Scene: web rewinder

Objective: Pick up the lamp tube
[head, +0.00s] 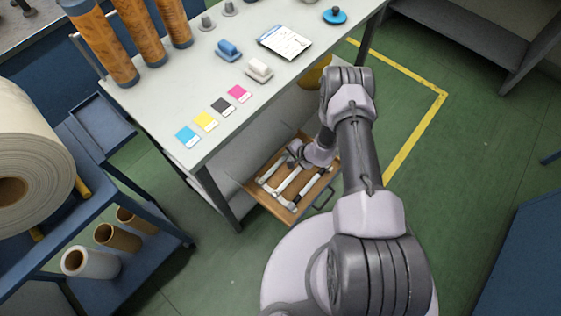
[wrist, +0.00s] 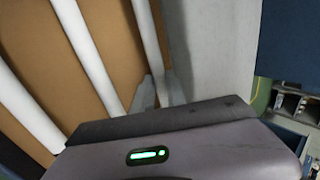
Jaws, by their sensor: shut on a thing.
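Several white lamp tubes lie side by side in an open, brown-floored drawer (head: 254,190) under the bench in the head view. My gripper (head: 294,153) reaches down into the drawer at the tubes' far end. In the wrist view my gripper's fingers (wrist: 160,90) are shut on the rightmost lamp tube (wrist: 147,32), beside the drawer's grey side wall (wrist: 216,50). A middle tube (wrist: 86,52) and a left tube (wrist: 25,108) lie apart from the fingers. My gripper's body hides the near end of the held tube.
A blue cart (head: 105,205) with a large white roll (head: 30,140) stands at left. Green floor (head: 450,160) is free at right.

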